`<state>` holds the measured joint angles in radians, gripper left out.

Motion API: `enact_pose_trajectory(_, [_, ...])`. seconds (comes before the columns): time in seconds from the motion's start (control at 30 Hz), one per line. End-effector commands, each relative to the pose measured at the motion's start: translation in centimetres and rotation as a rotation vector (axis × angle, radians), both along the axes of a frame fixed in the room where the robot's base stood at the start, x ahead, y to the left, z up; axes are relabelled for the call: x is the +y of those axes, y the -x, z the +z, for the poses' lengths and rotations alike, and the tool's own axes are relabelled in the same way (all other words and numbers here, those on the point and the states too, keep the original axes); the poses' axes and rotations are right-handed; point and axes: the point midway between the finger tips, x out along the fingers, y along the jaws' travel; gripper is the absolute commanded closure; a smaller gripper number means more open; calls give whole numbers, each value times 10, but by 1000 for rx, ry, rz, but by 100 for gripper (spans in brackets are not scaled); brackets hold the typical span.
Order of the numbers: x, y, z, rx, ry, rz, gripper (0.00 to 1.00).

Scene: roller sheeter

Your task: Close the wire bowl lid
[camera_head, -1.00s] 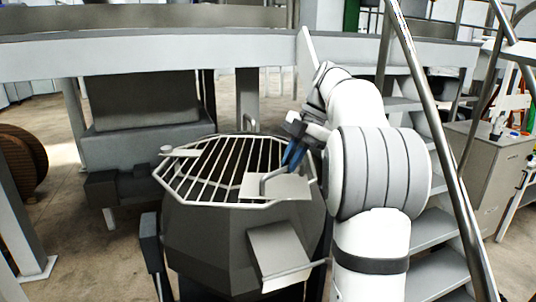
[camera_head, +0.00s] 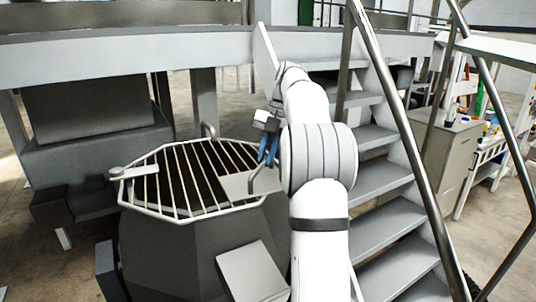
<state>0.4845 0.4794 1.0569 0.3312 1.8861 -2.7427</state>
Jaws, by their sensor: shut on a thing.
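The wire bowl lid (camera_head: 186,184) is a pale grille of parallel bars in a many-sided frame. It lies over the mouth of the dark grey bowl (camera_head: 165,245), and it looks flat or nearly so. A plain plate (camera_head: 232,186) with a bent handle (camera_head: 253,180) sits at the lid's right side. My gripper (camera_head: 267,158) has blue fingertips and is at this handle, shut on it. The arm hides the right edge of the lid and bowl.
A metal staircase (camera_head: 385,180) with tube handrails (camera_head: 405,135) stands close on the right of my arm. A grey beam (camera_head: 130,60) runs across behind the bowl. A box-shaped part (camera_head: 250,270) juts from the bowl's front. A cabinet (camera_head: 450,155) stands far right.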

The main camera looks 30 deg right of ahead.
Motion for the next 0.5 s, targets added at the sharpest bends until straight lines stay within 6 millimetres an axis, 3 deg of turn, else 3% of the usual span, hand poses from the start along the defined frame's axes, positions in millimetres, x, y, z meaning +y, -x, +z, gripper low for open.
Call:
enact_pose_trajectory(0.07, [0, 0, -2, 1, -5, -2, 100])
enact_pose_trajectory(0.1, [0, 0, -2, 0, -5, -4, 86])
enact_pose_trajectory(0.33, [-6, 2, -1, -1, -3, -15, 67])
enact_pose_trajectory(0.5, [-8, 3, 0, -1, -2, -20, 66])
